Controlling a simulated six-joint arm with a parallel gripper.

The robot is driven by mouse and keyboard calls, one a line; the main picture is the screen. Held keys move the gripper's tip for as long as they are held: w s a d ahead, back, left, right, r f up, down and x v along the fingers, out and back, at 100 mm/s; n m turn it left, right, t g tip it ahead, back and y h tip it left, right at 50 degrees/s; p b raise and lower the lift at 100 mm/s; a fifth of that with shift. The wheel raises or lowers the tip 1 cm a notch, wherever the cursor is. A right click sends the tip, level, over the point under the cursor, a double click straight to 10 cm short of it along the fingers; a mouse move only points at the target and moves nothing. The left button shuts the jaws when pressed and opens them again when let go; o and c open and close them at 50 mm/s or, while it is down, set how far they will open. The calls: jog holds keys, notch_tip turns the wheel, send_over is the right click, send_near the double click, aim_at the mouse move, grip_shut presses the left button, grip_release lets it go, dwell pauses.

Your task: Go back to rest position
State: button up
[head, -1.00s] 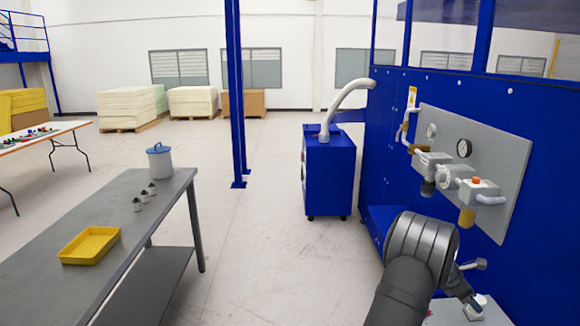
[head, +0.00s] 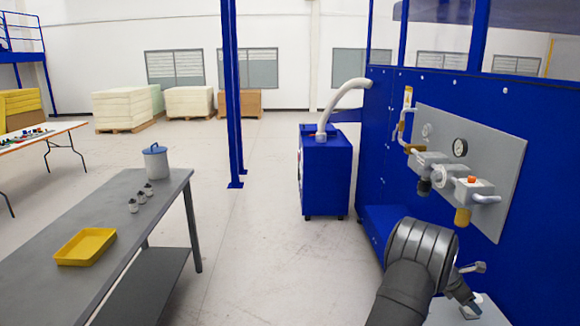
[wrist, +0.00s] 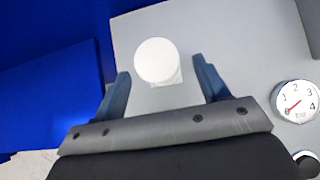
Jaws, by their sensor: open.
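In the wrist view my gripper (wrist: 162,88) is open, its two blue-grey fingers spread apart with nothing held between them. A round white disc-shaped part (wrist: 157,60) on the grey panel (wrist: 220,38) shows between and beyond the fingertips; I cannot tell whether they touch it. In the head view my arm reaches in at the lower right, in front of the blue machine (head: 375,140). The fingers cannot be made out clearly there.
The machine's grey panel (head: 500,150) carries gauges, valves and fittings close to my arm. A blue wheeled cabinet (head: 325,175) with a hose stands beyond. At left, a grey table (head: 110,215) holds a yellow tray (head: 86,247) and a lidded pot (head: 155,162). Open floor lies between.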

jog(key=v, duration=1.6)
jog(key=x, duration=1.7)
jog(key=shift+d+f, duration=0.1)
jog(key=shift+d, duration=0.25)
notch_tip(320, 180, up, 8)
jog(key=shift+a+f, duration=0.1)
jog(key=shift+s+f, duration=0.4)
jog(key=shift+s, duration=0.2)
jog(key=shift+s+d+f, duration=0.25)
jog(key=shift+s+d, duration=0.05)
jog(key=shift+s, duration=0.15)
jog(key=shift+c, duration=0.5)
